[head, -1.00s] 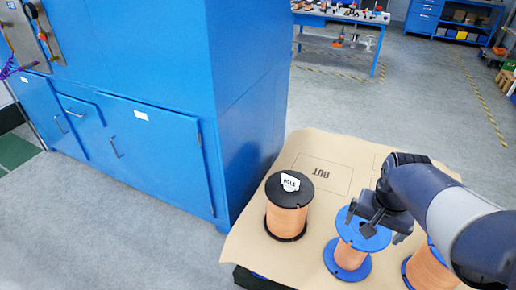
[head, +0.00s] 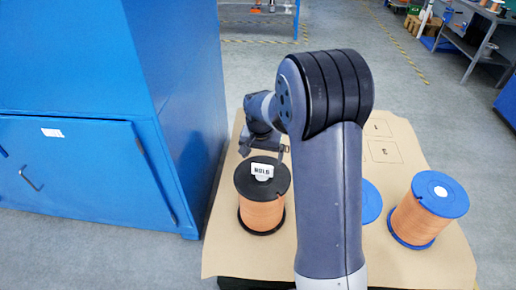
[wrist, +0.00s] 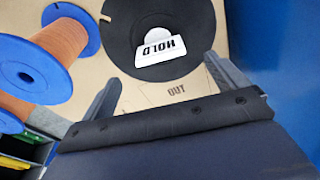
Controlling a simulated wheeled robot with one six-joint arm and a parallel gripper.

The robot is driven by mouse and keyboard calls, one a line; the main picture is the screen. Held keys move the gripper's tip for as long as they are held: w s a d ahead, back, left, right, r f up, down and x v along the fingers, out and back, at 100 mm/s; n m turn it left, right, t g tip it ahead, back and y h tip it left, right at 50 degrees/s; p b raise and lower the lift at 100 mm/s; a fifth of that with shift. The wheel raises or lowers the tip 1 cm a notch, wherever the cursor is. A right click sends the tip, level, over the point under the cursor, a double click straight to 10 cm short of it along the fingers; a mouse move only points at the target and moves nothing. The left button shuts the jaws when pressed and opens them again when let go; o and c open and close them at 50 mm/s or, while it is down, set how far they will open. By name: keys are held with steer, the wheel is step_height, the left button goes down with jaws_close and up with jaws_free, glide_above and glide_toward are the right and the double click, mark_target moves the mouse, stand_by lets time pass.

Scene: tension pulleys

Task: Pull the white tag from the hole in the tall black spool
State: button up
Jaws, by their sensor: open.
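The tall black spool (head: 262,212) stands at the left of the cardboard-covered surface, wound with copper-orange wire between black flanges. The white tag (head: 262,170), printed HOLD, stands at the middle of its top flange; the hole itself is hidden. In the wrist view the tag (wrist: 161,50) lies over the centre of the black flange (wrist: 120,35). My gripper (head: 264,146) is just behind and above the spool's top in the head view. In the wrist view its two fingers (wrist: 165,88) are apart, with the tag beyond the gap between them. Nothing is held.
A blue-flanged spool (head: 428,210) stands at the right, and another blue flange (head: 371,201) is partly hidden by my arm. A tall blue cabinet (head: 180,110) stands close to the left. The cardboard (head: 225,250) has printed outlines and OUT lettering.

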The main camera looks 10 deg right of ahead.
mark_target(262, 165)
steer(key=f, duration=0.4)
steer(key=w+f, duration=0.1)
steer(key=f, duration=0.2)
steer(key=shift+d+b, duration=0.25)
steer(key=shift+b, duration=0.1)
steer(key=shift+c, duration=0.2)
steer(key=c, duration=1)
steer(key=shift+r+p, duration=1.1)
steer(key=shift+r, duration=0.55)
steer(key=shift+r+p, duration=1.3)
steer(key=shift+r, duration=0.65)
steer(key=shift+s, duration=0.1)
